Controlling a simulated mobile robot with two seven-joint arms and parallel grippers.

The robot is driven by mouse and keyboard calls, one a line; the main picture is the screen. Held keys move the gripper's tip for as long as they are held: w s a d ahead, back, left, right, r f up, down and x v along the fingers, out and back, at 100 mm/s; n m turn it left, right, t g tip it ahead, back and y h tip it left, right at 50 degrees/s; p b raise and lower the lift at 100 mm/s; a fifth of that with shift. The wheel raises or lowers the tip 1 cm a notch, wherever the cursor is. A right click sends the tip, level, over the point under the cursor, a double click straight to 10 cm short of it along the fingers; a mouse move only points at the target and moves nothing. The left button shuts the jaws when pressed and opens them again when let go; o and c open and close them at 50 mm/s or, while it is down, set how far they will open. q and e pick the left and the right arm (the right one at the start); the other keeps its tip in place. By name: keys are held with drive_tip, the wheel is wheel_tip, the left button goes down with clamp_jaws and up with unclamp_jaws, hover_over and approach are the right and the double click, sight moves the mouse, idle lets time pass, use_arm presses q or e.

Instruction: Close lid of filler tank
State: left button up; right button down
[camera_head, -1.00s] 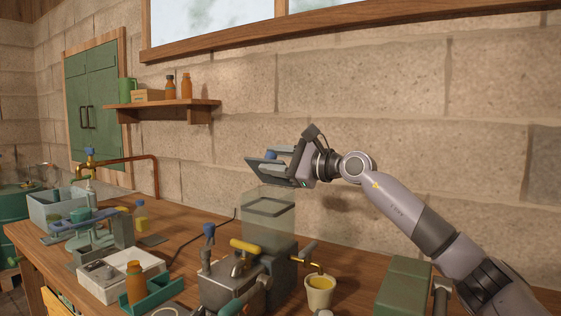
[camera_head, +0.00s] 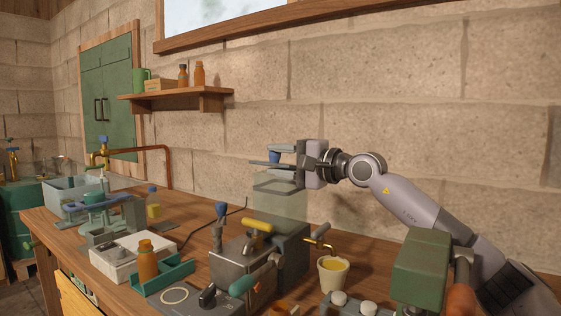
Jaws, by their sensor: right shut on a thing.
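The filler tank (camera_head: 280,204) is a clear box on top of the grey filler machine (camera_head: 240,262), on the wooden bench. Its lid (camera_head: 259,163) is a thin dark plate with a blue knob (camera_head: 274,157). My right gripper (camera_head: 281,157) comes in from the right and is shut on the lid by its knob. The lid is nearly level, a little above the tank's open top, and appears apart from the rim. The gripper hides the lid's right part. My left gripper is out of view.
A cup of yellow liquid (camera_head: 333,273) stands under the spout. An orange bottle (camera_head: 147,261) stands in a green holder, left of the machine. A green block-shaped device (camera_head: 421,266) is at right. The stone wall lies behind the bench.

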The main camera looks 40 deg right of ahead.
drive_tip(key=shift+d, duration=0.15)
drive_tip(key=c, duration=0.8)
unclamp_jaws()
drive_tip(key=shift+c, duration=0.2)
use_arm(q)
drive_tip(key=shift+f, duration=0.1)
use_arm(e)
drive_tip(key=shift+f, duration=0.1)
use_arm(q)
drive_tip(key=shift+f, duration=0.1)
use_arm(e)
drive_tip(key=shift+f, duration=0.2)
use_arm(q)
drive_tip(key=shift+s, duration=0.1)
